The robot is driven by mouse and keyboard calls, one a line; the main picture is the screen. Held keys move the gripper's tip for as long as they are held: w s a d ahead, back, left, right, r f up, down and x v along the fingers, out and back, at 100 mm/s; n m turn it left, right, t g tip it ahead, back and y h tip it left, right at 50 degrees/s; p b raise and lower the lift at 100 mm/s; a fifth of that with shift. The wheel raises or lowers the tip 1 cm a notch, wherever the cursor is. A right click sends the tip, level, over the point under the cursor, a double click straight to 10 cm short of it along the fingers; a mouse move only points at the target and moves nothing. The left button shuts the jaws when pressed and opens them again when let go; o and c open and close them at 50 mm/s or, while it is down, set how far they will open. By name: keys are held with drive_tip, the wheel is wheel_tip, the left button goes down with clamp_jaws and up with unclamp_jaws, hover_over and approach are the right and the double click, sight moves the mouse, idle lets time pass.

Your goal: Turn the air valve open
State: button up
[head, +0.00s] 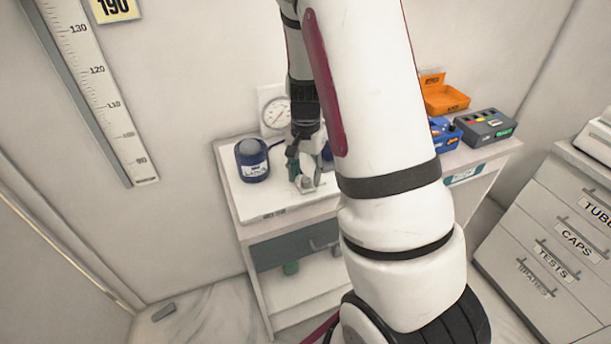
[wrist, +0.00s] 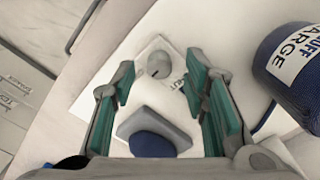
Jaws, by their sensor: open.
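The air valve (wrist: 158,64) shows in the wrist view as a round grey knob on a white plate (wrist: 146,88). A short dark mark lies at the knob's lower right, and a label beside it is partly hidden by a finger. My gripper (wrist: 158,68) is open, with a teal-padded finger on each side of the knob. A gap shows on both sides, and height above the knob is hard to judge. In the head view my gripper (head: 304,167) is over the small table top, with the plate (head: 313,187) below it.
A dark blue cuff roll (head: 252,162) stands left of my gripper; it also shows in the wrist view (wrist: 288,68). A pressure gauge (head: 276,114) stands behind. A grey block with a blue top (wrist: 152,140) lies near the valve. Orange bin (head: 443,97) and grey device (head: 486,128) are right.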

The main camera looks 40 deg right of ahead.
sight(305, 180)
wheel_tip(305, 180, up, 10)
drive_tip(key=shift+r, duration=0.25)
idle(0.3)
drive_tip(key=s+a+r+n+t, duration=0.3)
drive_tip(key=s+a+r+n, duration=0.35)
drive_tip(key=a+r, duration=0.45)
drive_tip(key=s+a+r+n+t, duration=0.1)
drive_tip(key=s+a+r+n, duration=0.1)
drive_tip(key=s, duration=0.3)
drive_tip(key=s+a+r+n+t, duration=0.1)
drive_tip(key=s+a+r+n, duration=0.1)
drive_tip(key=s+a+n, duration=0.2)
drive_tip(key=s+a, duration=0.1)
drive_tip(key=s, duration=0.1)
drive_tip(key=shift+s, duration=0.3)
